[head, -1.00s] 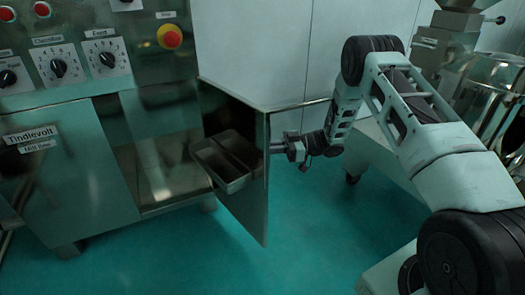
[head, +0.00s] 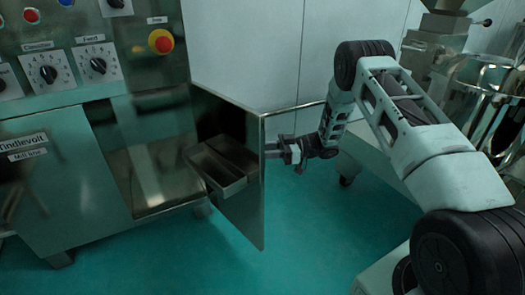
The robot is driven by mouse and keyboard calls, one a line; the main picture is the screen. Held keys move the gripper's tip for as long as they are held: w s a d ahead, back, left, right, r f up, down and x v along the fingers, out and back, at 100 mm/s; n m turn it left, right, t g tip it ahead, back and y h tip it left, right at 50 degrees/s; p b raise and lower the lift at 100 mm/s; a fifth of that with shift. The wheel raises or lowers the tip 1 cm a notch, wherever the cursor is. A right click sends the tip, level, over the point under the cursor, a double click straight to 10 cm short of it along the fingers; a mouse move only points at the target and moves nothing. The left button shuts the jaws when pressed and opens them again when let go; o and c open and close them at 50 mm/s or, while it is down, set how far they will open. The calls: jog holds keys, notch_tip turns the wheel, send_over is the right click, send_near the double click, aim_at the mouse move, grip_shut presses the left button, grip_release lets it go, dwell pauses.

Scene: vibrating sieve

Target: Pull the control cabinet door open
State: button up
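The control cabinet (head: 70,165) stands at the left with a knob panel on top. Its metal door (head: 245,215) is swung wide open, standing out from the cabinet front toward me, and the dark interior shows beside it. A grey two-part bin (head: 222,165) is on the door's inner side. My gripper (head: 272,150) is at the door's outer face, near its free edge, on the right. Its fingertips and any handle there are too small and partly hidden to tell whether they hold anything.
A red stop button (head: 161,41) and several knobs are on the cabinet panel. A steel machine (head: 450,50) stands at the right behind my arm. The teal floor (head: 170,255) in front of the door is clear. Pale wall panels are behind.

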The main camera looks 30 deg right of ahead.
jog(key=p+v, duration=0.2)
jog(key=v, duration=1.4)
jog(key=shift+s+d+p, duration=0.15)
jog(key=shift+d+p, duration=0.25)
